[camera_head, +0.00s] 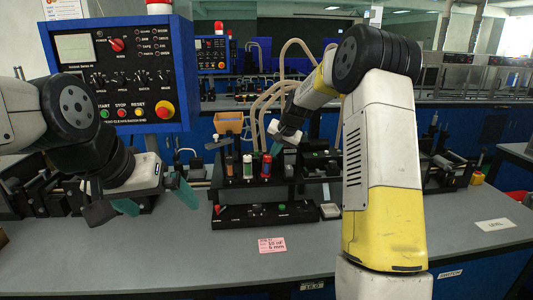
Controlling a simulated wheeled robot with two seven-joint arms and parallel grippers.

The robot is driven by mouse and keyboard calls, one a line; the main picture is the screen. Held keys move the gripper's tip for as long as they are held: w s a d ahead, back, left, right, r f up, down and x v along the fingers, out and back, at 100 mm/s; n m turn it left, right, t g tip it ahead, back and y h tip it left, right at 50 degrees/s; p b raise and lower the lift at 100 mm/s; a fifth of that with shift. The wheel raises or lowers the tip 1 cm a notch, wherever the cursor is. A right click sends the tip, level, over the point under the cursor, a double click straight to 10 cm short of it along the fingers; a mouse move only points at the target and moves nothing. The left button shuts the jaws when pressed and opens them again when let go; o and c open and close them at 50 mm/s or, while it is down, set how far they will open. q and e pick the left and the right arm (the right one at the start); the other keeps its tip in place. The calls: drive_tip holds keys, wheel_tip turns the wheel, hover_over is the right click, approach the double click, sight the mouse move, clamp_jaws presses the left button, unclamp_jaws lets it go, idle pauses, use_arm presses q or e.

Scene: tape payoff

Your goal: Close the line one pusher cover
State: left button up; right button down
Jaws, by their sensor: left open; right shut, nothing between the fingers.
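A black machine (265,214) stands on the grey bench in the middle, with several small coloured upright parts on its upper deck and a low front base. I cannot tell which part of it is the line one pusher cover, or whether that cover is open. My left gripper (156,199) is open and empty, left of the machine, its green fingertips spread apart above the bench. My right gripper (279,146) reaches in from the right, behind the upright parts, over the back of the machine. It is shut, and its fingertips are small and partly hidden.
A blue control panel (122,115) with buttons and a red emergency stop stands at the left. A pink label (272,245) lies on the bare bench (190,260) in front of the machine. A white label (495,225) lies at the right. An orange bin (229,122) and beige hoses are behind.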

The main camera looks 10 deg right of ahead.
drive_tip(key=s+d+r+n, duration=0.1)
drive_tip(key=s+d+r, duration=0.1)
drive_tip(key=s+r, duration=1.15)
use_arm(q)
drive_tip(key=shift+s+d, duration=0.1)
drive_tip(key=shift+d, duration=0.1)
use_arm(e)
drive_tip(key=s+f+n, duration=0.1)
drive_tip(key=s+n, duration=0.1)
drive_tip(key=s, duration=1.3)
drive_tip(key=s+f+n, duration=0.2)
drive_tip(key=s, duration=1.2)
drive_tip(key=shift+s+a+f+h, duration=0.25)
drive_tip(key=shift+s+a+h, duration=0.1)
drive_tip(key=shift+a, duration=0.1)
